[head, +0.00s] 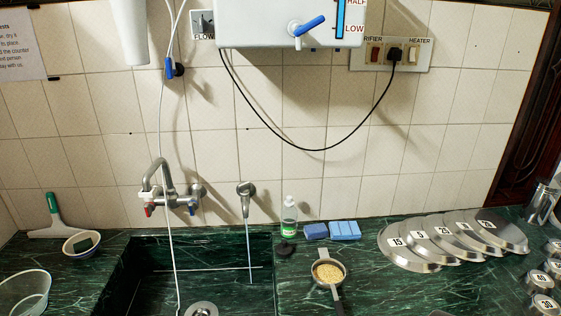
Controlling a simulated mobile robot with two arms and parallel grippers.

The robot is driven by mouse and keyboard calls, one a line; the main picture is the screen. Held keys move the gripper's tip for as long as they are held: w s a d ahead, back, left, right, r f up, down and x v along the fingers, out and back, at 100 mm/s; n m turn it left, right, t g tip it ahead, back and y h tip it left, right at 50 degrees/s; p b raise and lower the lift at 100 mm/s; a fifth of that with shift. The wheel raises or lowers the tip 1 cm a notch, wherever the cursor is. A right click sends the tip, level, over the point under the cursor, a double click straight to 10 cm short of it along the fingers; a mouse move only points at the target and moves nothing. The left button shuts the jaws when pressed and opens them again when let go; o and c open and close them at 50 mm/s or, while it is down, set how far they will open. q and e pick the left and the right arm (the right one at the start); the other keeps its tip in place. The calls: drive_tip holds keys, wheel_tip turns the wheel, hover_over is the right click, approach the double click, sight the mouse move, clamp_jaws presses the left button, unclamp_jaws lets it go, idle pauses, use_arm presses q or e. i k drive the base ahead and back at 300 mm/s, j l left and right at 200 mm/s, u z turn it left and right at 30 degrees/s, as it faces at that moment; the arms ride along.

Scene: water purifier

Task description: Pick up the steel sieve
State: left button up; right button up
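A round steel sieve (343,282) lies on the green marble counter, right of the sink. Its bowl holds pale yellow, grain-like matter, and its dark handle points toward the bottom edge of the head view. Neither of my grippers shows in this view. Nothing is seen touching the sieve.
The sink (215,262) is open on the left under two taps. Behind the sieve stand a small bottle (289,215) and blue sponges (345,230). Overlapping numbered steel lids (397,252) lie to the right. A white purifier (262,28) hangs on the tiled wall.

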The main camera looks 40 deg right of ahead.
sight(327, 272)
drive_tip(key=z, duration=1.8)
